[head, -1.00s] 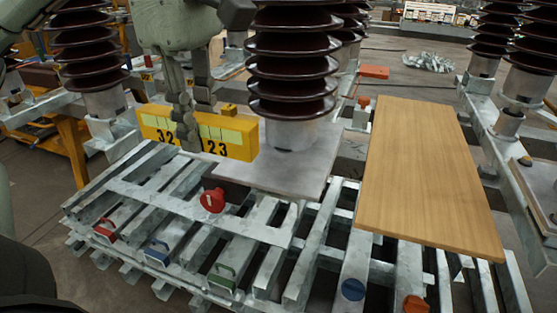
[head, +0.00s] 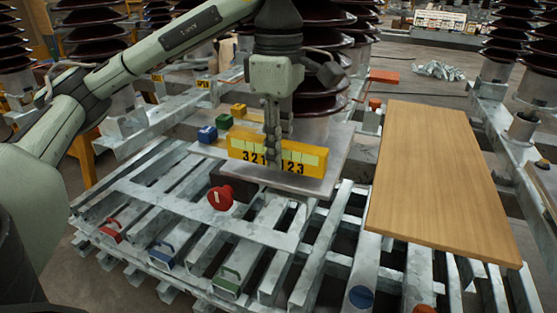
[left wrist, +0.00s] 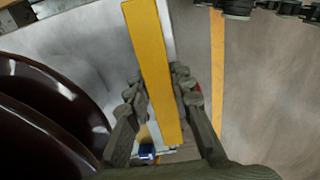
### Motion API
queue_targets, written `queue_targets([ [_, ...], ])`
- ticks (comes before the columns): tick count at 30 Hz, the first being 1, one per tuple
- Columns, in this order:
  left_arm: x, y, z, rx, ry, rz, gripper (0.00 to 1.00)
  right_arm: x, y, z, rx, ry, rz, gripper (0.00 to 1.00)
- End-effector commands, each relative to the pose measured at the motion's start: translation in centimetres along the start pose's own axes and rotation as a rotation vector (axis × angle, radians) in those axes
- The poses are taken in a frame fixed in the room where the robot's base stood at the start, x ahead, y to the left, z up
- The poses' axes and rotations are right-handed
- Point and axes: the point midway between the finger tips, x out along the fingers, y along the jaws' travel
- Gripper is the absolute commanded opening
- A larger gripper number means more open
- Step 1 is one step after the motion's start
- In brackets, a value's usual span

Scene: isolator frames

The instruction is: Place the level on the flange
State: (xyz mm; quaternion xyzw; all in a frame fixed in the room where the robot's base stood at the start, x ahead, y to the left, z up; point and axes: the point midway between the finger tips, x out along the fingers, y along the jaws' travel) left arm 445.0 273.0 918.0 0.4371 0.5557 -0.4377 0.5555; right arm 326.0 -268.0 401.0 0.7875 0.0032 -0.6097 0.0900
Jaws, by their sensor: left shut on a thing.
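The level (head: 300,158) is a yellow bar with a pale scale and black numbers. My left gripper (head: 273,158) is shut on it near its middle, coming down from above. In the left wrist view the level (left wrist: 150,60) runs between the two fingers (left wrist: 160,100). The flange (head: 318,186) is a grey metal plate under the brown ribbed insulator (head: 315,78). In the head view the level is in front of the insulator over the plate's front part; I cannot tell whether it touches the plate. My right gripper is not in view.
A red knob (head: 221,197) is in front of the plate. A wooden board (head: 430,180) lies to the right. Slatted metal framing (head: 180,215) has gaps.

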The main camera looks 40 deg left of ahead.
Motion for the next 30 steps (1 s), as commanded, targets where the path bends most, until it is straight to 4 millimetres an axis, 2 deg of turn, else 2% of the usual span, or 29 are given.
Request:
queue_targets([
  [1, 0.8, -0.1, -0.1, -0.001, 0.002, -0.002, 0.0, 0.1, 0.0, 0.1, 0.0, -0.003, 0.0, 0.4],
  [4, 1.6, 0.0, 0.0, 0.0, 0.0, 0.001, 0.0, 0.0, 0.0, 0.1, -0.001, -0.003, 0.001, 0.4],
  [16, 1.9, 0.0, 0.0, 0.0, 0.0, 0.001, 0.0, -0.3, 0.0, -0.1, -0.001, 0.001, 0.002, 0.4],
  [17, 1.9, 0.0, 0.0, 0.0, 0.0, 0.001, 0.23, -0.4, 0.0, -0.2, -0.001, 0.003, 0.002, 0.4],
  [21, 1.9, 0.0, 0.0, 0.0, 0.0, 0.001, 0.4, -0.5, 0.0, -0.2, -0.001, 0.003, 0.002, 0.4],
  [30, 1.8, 0.0, 0.0, 0.0, 0.0, 0.001, 0.42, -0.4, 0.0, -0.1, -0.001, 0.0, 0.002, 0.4],
])
